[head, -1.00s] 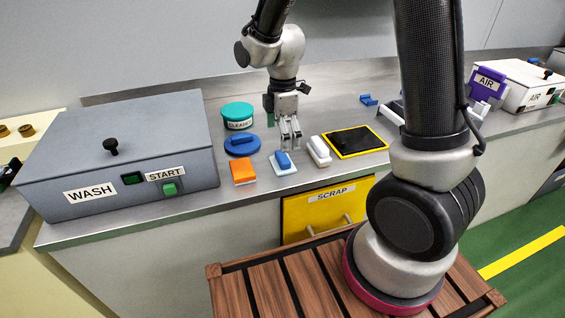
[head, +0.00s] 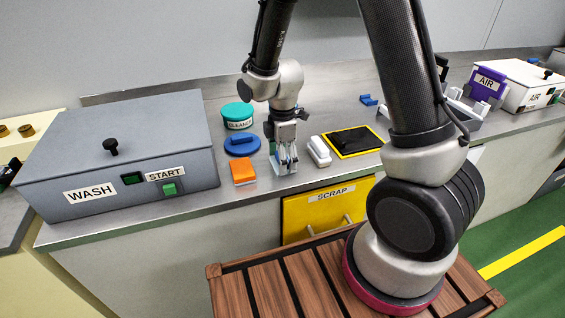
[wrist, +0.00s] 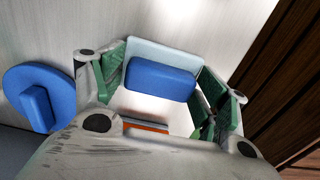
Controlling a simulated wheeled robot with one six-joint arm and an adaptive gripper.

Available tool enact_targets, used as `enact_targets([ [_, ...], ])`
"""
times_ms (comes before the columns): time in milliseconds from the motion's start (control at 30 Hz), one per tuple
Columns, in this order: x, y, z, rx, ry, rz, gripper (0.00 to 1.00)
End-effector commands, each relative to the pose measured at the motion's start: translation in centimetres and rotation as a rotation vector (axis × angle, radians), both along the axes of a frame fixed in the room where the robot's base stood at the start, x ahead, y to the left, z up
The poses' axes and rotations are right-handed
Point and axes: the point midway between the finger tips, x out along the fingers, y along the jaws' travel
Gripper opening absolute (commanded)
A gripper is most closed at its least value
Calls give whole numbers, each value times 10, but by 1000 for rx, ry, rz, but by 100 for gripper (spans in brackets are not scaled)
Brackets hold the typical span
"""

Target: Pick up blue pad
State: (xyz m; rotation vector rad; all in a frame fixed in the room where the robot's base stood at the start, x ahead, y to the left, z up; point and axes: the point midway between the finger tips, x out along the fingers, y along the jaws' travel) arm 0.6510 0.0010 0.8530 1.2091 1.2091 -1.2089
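The blue pad, a blue block on a pale blue base, lies on the steel counter. It shows in the wrist view (wrist: 160,78) between my fingers and in the head view (head: 287,158), partly hidden by them. My gripper (head: 285,166) points down over the pad. In the wrist view my gripper (wrist: 165,90) is open, with one green-lined finger at each side of the block. I cannot tell whether either finger touches it.
An orange pad (head: 243,173) lies close on the left and a white pad (head: 319,151) on the right. A round blue lid (head: 242,145) and a teal cleaner tub (head: 237,117) stand behind. The grey wash box (head: 120,150) is farther left. The counter's front edge is near.

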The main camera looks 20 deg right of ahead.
Motion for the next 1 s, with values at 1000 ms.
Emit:
enact_targets([
  [1000, 1, 0, 88, 1, -3, 0, 29],
])
